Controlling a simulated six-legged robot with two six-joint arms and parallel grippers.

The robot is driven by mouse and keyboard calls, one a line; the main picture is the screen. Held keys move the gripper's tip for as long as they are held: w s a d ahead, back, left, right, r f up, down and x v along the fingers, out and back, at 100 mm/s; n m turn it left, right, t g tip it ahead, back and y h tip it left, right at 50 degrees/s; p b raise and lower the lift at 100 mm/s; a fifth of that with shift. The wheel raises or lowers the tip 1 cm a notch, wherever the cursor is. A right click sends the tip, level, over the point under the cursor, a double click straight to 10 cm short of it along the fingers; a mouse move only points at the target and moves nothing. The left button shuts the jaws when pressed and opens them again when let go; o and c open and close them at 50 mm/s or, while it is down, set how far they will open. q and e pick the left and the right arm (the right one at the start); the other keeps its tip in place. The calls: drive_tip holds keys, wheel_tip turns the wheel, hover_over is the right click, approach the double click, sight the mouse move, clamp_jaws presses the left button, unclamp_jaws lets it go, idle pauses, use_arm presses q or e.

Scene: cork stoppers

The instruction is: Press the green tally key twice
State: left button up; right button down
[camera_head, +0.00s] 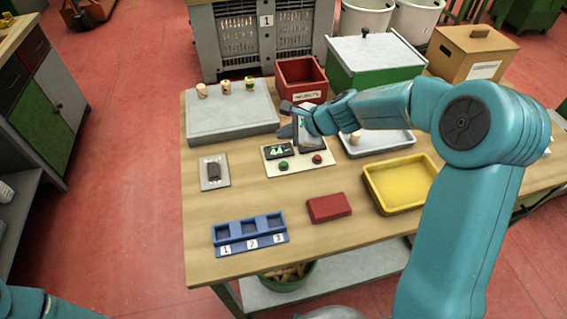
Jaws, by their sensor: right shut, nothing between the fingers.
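The green tally key (283,165) is a small round green button on a pale panel (298,169) in the middle of the table. A red key (317,159) sits to its right, and a small dark display (277,152) with light marks is behind the green key. My right gripper (284,132) is shut and empty. It is above the back part of the panel, behind the green key in the picture, and looks apart from it. It hides part of the panel's back. Of my left arm, only a piece shows at the bottom left corner; its gripper is out of view.
A grey board (232,126) with corks is behind left, a red bin (301,77) behind. A white tray (380,152) and yellow tray (424,203) lie right. A red block (329,208), blue numbered holder (249,247) and small plate (205,184) are nearer or left.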

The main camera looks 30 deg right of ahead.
sight(286, 166)
wheel_tip(286, 166, down, 9)
drive_tip(key=b, duration=0.8)
idle(1.9)
drive_tip(key=shift+f+b, duration=0.35)
drive_tip(key=shift+b, duration=0.25)
drive_tip(key=shift+f+b, duration=0.45)
idle(0.6)
drive_tip(key=shift+r+p, duration=0.8)
drive_tip(key=shift+r, duration=0.1)
